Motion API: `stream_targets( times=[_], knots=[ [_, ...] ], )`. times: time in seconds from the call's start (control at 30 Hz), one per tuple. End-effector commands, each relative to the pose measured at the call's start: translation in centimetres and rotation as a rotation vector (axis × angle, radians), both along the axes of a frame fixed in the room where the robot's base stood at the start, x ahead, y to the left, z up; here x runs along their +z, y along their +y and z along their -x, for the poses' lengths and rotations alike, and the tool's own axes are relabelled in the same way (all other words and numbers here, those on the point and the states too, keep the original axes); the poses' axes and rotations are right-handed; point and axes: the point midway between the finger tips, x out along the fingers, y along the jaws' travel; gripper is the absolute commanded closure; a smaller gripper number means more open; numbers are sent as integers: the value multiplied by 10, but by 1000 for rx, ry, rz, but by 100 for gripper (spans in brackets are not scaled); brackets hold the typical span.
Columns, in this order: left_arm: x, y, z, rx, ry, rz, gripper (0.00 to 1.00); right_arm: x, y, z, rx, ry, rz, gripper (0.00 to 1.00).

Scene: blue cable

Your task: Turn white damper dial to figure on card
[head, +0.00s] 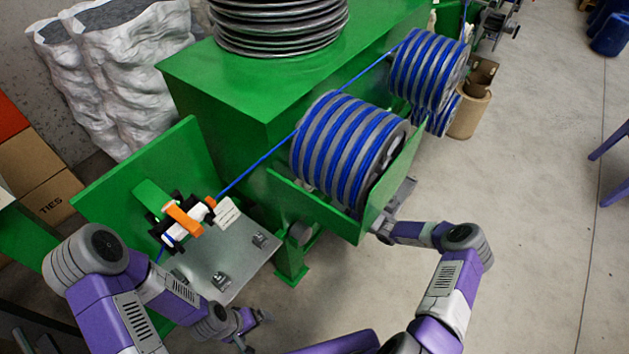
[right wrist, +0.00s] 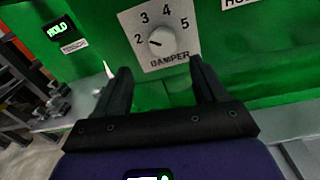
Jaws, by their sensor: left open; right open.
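The white damper dial (right wrist: 162,42) sits on a pale square plate in the right wrist view, on a green panel. Figures 2, 3, 4 and 5 show around it, with DAMPER below. A dark mark on the dial points left, roughly toward the 2. My right gripper (right wrist: 161,82) is open and empty, its fingers just below the plate, apart from the dial. A small white card (head: 229,213) stands by the orange clamp in the head view; its writing is too small to read. My left gripper (head: 262,317) is low, below the metal plate, and looks empty.
Blue cable winds on a large drum (head: 345,150) and runs to the rollers by the orange clamp (head: 184,218). A grey metal plate (head: 225,265) lies before the clamp. Open floor lies right.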

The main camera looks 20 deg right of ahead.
Motion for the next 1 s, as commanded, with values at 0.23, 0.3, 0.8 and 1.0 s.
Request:
stream_targets(
  times=[0.23, 0.3, 0.8, 1.0],
  knots=[
    [-6, 0, 0, 0, 1, 0, 0, 1, 15, -26, -15, -9, -16, 29],
    [-9, 0, 0, 0, 1, 0, 0, 1, 23, -35, -13, -8, -16, 29],
    [-14, 0, 0, 0, 0, 0, 0, 2, 43, -60, -14, -6, -13, 29],
    [-14, 0, 0, 0, 0, 0, 0, 2, 43, -59, -14, -6, -13, 47]
  ],
)
